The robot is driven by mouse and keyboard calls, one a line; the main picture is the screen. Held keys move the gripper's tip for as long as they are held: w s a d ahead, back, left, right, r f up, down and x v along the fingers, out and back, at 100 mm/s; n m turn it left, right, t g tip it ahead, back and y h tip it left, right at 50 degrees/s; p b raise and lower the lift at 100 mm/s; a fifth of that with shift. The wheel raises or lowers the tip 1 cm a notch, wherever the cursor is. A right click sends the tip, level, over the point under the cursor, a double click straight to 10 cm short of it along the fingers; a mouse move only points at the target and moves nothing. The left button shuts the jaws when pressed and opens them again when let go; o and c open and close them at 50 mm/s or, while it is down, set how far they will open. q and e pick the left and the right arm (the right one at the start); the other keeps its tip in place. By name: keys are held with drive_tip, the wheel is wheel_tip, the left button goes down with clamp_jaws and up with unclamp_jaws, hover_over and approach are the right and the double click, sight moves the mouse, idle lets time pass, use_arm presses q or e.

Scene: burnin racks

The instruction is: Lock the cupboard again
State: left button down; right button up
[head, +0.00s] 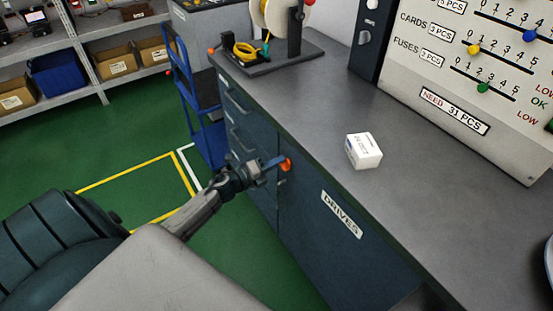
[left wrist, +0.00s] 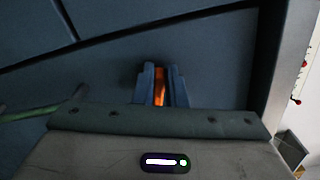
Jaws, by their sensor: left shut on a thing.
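The cupboard (head: 330,245) is a dark blue door labelled "DRIVES" under the grey worktop. Its door looks shut. My left gripper (head: 279,163) is at the upper left corner of the door. It is shut on a small orange key (head: 287,165), which sits at the door's upper edge area. In the left wrist view the orange key (left wrist: 160,88) shows between the two fingers, against the dark blue front. The lock itself is hidden behind the fingers. A dark handle (head: 283,183) shows just below the gripper. My right gripper is not in view.
A small white box (head: 364,151) lies on the worktop (head: 310,115). A spool stand (head: 268,55) stands at the back left and a counting board (head: 470,90) at the back right. Drawers (head: 238,120) are left of the door. A blue trolley (head: 205,125) stands beyond them.

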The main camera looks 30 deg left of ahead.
use_arm(q)
drive_tip(key=n, duration=0.1)
drive_tip(key=n+p, duration=0.1)
drive_tip(key=n, duration=0.1)
drive_tip(key=shift+f+n+p, duration=0.25)
drive_tip(key=shift+n+p, duration=0.05)
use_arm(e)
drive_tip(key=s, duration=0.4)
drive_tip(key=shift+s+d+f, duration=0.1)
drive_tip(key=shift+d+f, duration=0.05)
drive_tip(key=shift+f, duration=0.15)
use_arm(q)
drive_tip(key=c, duration=1.5)
unclamp_jaws()
drive_tip(key=shift+f, duration=0.1)
